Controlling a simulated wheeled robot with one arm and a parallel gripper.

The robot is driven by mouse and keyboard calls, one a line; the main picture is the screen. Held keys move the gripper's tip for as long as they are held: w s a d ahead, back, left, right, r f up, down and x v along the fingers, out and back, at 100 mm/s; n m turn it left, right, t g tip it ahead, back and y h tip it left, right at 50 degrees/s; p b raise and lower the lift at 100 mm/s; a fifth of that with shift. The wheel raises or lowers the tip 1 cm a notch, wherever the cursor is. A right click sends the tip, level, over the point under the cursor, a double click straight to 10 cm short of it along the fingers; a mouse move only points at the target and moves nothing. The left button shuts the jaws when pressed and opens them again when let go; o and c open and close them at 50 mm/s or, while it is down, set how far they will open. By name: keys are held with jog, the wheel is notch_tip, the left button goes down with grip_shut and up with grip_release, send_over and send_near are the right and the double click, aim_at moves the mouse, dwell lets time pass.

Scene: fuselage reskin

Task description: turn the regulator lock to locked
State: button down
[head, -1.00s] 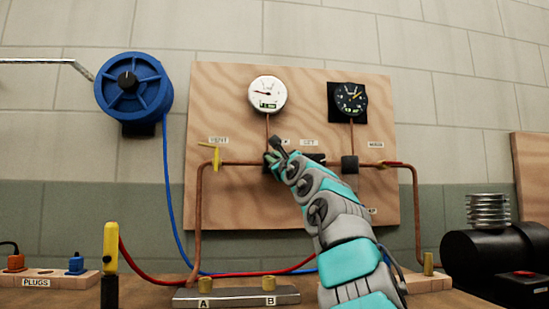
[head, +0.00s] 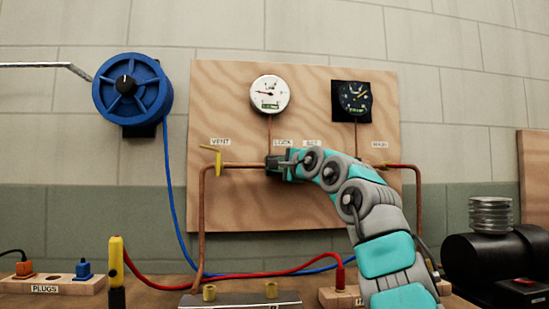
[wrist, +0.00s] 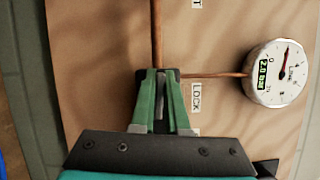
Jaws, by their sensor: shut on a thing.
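The regulator lock (head: 271,162) is a small dark fitting on the copper pipe, just below the LOCK label (head: 283,142) on the plywood panel. My gripper (head: 287,164) reaches it from the right in the head view. In the wrist view, my gripper (wrist: 160,88) has its two green fingers closed on a narrow grey part of the lock, with the dark body behind it. The LOCK label (wrist: 196,98) is right of the fingers there. The fingers hide much of the lock, so I cannot tell its position.
The white line gauge (head: 270,95) above reads 2.0 bar in the wrist view (wrist: 275,73). A black gauge (head: 353,98) is to its right. A yellow vent lever (head: 217,160) sits left on the pipe. My arm covers the regulator area on the right.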

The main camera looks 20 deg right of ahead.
jog(key=shift+a+n+g+p, duration=0.1)
jog(key=shift+n+g+p, duration=0.25)
jog(key=shift+n, duration=0.25)
jog(key=c, duration=0.9)
grip_release()
jog(key=shift+f, duration=0.1)
jog(key=shift+s+d+b, duration=0.15)
jog(key=shift+s+b, duration=0.45)
jog(key=shift+s, duration=0.7)
jog(key=shift+s+d+b, duration=0.2)
jog(key=shift+s+b, duration=0.4)
jog(key=shift+s, duration=0.7)
jog(key=shift+s+d+b, duration=0.15)
jog(key=shift+s+b, duration=0.45)
jog(key=shift+s, duration=0.7)
